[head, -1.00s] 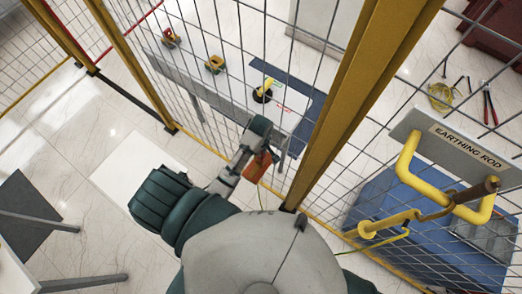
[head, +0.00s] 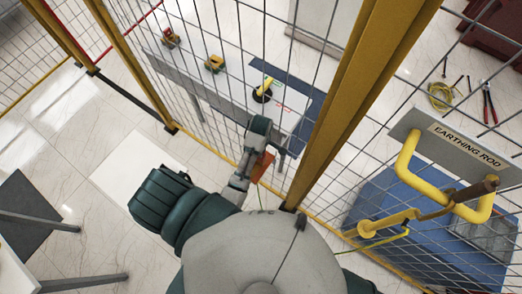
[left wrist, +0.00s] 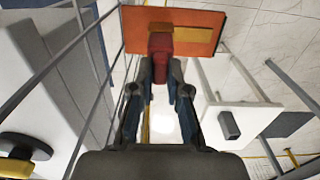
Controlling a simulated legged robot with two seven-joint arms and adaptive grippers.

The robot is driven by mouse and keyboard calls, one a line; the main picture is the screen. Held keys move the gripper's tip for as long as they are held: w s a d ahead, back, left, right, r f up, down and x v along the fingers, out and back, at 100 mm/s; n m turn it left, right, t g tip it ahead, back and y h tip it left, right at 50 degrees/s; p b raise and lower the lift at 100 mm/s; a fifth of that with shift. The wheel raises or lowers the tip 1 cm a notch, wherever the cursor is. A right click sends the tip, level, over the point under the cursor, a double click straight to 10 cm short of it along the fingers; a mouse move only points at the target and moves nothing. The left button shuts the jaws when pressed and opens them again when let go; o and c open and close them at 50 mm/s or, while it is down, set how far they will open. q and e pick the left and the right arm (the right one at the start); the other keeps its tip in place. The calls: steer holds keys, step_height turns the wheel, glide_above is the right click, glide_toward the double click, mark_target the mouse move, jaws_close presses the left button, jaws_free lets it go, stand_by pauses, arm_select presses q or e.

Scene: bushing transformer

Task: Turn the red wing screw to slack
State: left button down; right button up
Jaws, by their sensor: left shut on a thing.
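In the left wrist view, the red wing screw (left wrist: 160,43) stands on the face of an orange plate (left wrist: 195,22). My left gripper (left wrist: 160,75) is shut on the screw, with one dark finger on each side. The screw's grip is partly hidden between the fingertips. In the head view the orange plate (head: 262,168) shows beside my left wrist, near the yellow-framed mesh fence. The screw and the fingertips cannot be made out there. My right gripper is in neither view.
The mesh fence with its thick yellow post (head: 350,90) stands close to my left arm. Behind it is a bench with a yellow-and-black part (head: 264,90). A yellow earthing rod (head: 408,160) hangs at right. Open tiled floor (head: 70,130) lies at left.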

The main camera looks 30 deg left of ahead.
arm_select(q)
steer(key=c, duration=1.1)
jaws_free()
steer(key=shift+c, duration=0.2)
steer(key=shift+w, duration=0.1)
